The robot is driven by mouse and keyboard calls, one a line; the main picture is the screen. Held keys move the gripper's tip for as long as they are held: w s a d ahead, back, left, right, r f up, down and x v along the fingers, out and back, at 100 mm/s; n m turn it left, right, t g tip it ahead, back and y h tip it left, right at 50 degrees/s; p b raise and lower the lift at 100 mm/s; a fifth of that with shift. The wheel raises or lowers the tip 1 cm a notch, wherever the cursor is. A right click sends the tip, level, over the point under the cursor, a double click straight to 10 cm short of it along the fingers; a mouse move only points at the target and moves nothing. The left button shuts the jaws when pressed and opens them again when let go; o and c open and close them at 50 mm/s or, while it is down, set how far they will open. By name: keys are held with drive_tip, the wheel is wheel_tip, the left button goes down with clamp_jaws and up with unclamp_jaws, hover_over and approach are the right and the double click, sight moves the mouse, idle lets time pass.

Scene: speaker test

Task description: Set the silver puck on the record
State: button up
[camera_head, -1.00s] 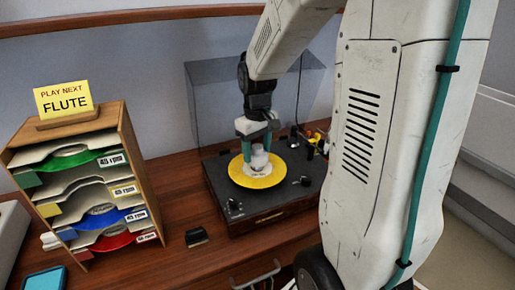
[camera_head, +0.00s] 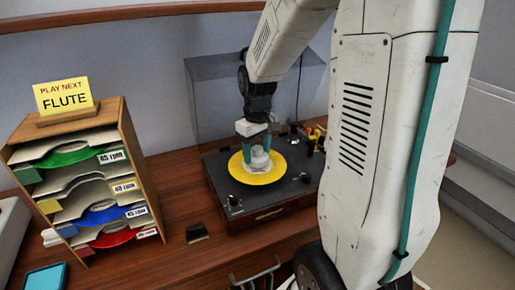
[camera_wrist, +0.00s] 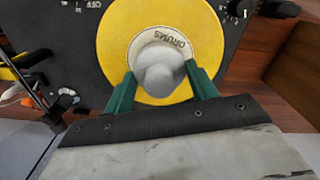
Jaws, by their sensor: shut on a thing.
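The silver puck (camera_head: 261,159) is over the middle of the yellow record (camera_head: 240,177), which lies on the black turntable (camera_head: 225,190). My gripper (camera_head: 257,152) is shut on the puck, with one teal finger on each side. In the wrist view, the puck (camera_wrist: 160,76) covers the record's centre and part of its pale label, which reads "DRUMS" (camera_wrist: 170,42). The puck looks low over the label. I cannot tell whether its underside touches the record.
A wooden rack (camera_head: 140,165) of coloured records stands at the left, with a "PLAY NEXT FLUTE" sign (camera_head: 64,96) on top. A clear lid (camera_head: 220,100) stands raised behind the turntable. A small dark block (camera_head: 197,232) lies in front. Knobs and the tonearm are close by.

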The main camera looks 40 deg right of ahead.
drive_tip(key=shift+f, duration=0.4)
idle(0.3)
drive_tip(key=o, duration=1.6)
drive_tip(key=shift+r, duration=2.5)
